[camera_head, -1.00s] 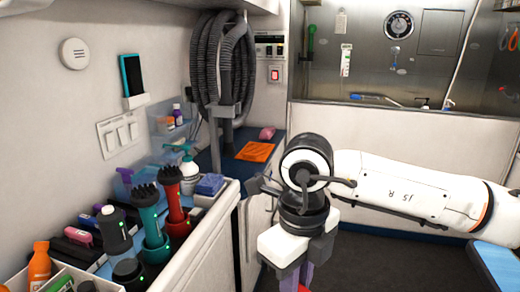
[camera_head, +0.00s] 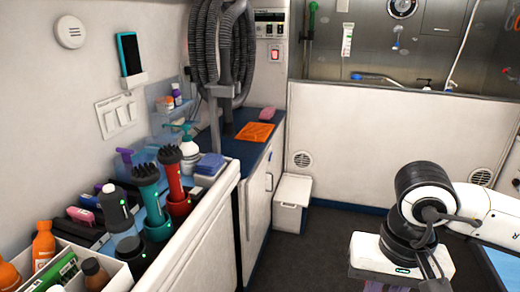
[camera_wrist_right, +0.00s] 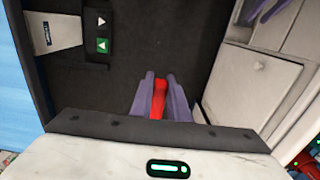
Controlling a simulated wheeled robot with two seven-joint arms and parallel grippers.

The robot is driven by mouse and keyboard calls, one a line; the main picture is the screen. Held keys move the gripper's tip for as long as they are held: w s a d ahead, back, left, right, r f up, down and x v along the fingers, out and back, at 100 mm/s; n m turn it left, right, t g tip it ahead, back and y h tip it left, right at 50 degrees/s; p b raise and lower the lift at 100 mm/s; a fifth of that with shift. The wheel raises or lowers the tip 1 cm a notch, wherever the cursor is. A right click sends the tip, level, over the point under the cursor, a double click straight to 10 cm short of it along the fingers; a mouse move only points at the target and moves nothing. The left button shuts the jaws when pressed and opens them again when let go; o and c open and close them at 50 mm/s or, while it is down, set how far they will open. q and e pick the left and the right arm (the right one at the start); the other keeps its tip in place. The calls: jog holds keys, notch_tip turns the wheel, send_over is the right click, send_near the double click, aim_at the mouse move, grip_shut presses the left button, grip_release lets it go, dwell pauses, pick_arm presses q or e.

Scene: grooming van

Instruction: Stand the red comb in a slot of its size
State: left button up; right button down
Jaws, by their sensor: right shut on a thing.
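My right gripper (camera_wrist_right: 160,86) is shut on the red comb (camera_wrist_right: 159,98), which shows as a narrow red strip between the two purple-grey fingers in the right wrist view. Most of the comb is hidden by the fingers. In the head view my right gripper's white body (camera_head: 392,258) is at the lower right, over the dark floor, and its fingertips are mostly cut off by the bottom edge. The comb is not visible there. I cannot make out a slot for the comb in either view. My left gripper is not in view.
A white counter (camera_head: 203,243) at the left holds bottles, a teal brush (camera_head: 147,192) and a red brush (camera_head: 173,175). A blue-topped cabinet (camera_head: 258,133) stands behind it. A white bin (camera_head: 292,204) stands on the floor. The floor (camera_head: 312,258) between is clear.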

jog(key=n, duration=0.1)
jog(key=s+d+n, duration=0.1)
jog(key=n, duration=0.1)
jog(key=shift+d+f, duration=0.15)
jog(key=shift+d, duration=0.15)
jog(key=shift+a, duration=0.1)
dwell(0.6)
